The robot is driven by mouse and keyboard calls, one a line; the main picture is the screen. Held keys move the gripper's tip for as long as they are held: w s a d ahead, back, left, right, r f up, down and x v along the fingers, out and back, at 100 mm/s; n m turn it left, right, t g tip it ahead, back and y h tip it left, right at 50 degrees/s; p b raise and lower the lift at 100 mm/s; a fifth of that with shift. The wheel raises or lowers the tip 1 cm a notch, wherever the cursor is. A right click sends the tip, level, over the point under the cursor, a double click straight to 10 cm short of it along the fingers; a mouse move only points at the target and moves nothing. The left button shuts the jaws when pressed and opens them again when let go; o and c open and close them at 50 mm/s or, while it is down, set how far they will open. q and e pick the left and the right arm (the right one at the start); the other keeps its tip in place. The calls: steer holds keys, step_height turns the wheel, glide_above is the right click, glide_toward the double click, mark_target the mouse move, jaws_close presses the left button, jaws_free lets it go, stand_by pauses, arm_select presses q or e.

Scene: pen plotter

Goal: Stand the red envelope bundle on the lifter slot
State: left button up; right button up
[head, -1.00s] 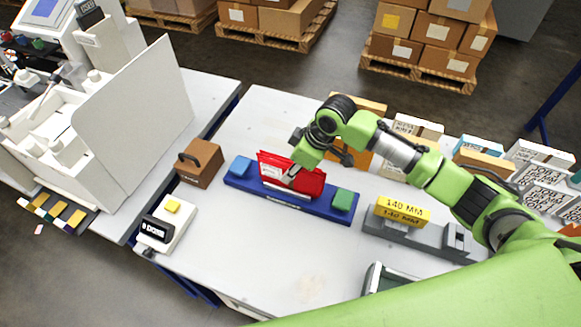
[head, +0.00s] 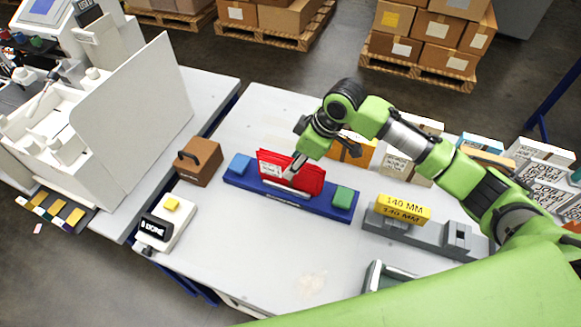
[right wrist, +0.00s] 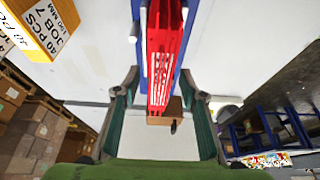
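The red envelope bundle (head: 308,182) stands on edge in the long blue base (head: 235,183), between a blue block (head: 240,165) and a green block (head: 343,198). A pale strip runs along its front foot. My right gripper (head: 290,170) is just above and at the bundle's upper edge. In the right wrist view my right gripper (right wrist: 160,78) has its fingers wide apart, with the red bundle (right wrist: 163,60) seen between and beyond them. Contact with the bundle cannot be told. My left gripper is not in view.
A brown box with a handle (head: 198,162) and a white unit with a yellow button (head: 167,222) stand to the left. A grey fixture with a yellow 140 MM block (head: 403,209) is to the right. Several labelled boxes line the table's back.

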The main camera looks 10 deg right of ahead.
steer(key=v, duration=0.8)
steer(key=shift+s+d+r+b, duration=0.15)
steer(key=shift+r+b, duration=0.15)
steer(key=shift+b, duration=0.05)
